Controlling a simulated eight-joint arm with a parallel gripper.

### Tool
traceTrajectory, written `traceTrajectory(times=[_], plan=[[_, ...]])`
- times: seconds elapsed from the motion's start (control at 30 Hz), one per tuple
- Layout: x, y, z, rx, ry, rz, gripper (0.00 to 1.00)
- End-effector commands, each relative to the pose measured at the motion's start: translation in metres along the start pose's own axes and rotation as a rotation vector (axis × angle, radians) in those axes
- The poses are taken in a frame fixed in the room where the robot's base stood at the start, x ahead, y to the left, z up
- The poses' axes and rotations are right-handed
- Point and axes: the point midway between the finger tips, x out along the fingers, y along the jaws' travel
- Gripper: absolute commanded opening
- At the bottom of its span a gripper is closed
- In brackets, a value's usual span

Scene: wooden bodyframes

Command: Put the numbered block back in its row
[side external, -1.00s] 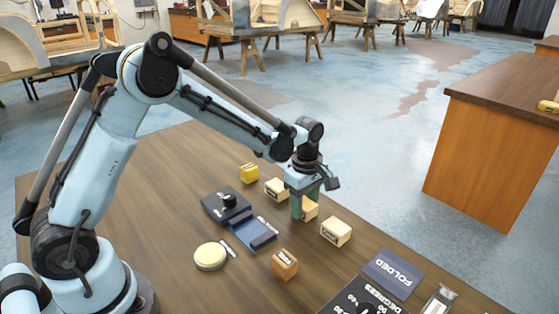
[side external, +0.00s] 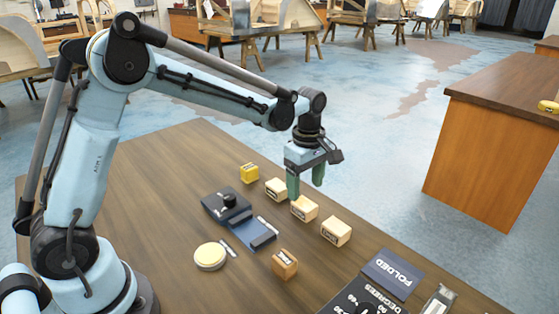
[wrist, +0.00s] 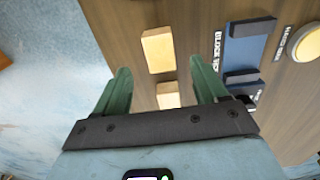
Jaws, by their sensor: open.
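Three pale wooden blocks stand in a slanting row on the table: a far one (side external: 276,189), a middle one (side external: 304,208) and a near one (side external: 336,233). Their front markings are too small to read. My gripper (side external: 305,185) hangs just above the middle block, fingers apart and empty. In the wrist view, my open green fingers (wrist: 160,85) show with one pale block (wrist: 168,96) seen between them and another pale block (wrist: 158,50) beyond.
A blue block rest (side external: 262,240) lies left of the row, empty, and also shows in the wrist view (wrist: 248,48). A dark device with a knob (side external: 227,203) adjoins it. A cream disc (side external: 210,256) lies nearby.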

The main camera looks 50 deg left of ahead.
Motion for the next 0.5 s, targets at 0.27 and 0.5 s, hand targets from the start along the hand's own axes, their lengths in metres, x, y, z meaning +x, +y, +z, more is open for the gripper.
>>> traceTrajectory(times=[0.27,0.5], plan=[[-0.045,0.000,0.000,0.000,0.000,0.000,0.72],[-0.061,-0.003,0.000,0.026,0.000,0.011,0.72]])
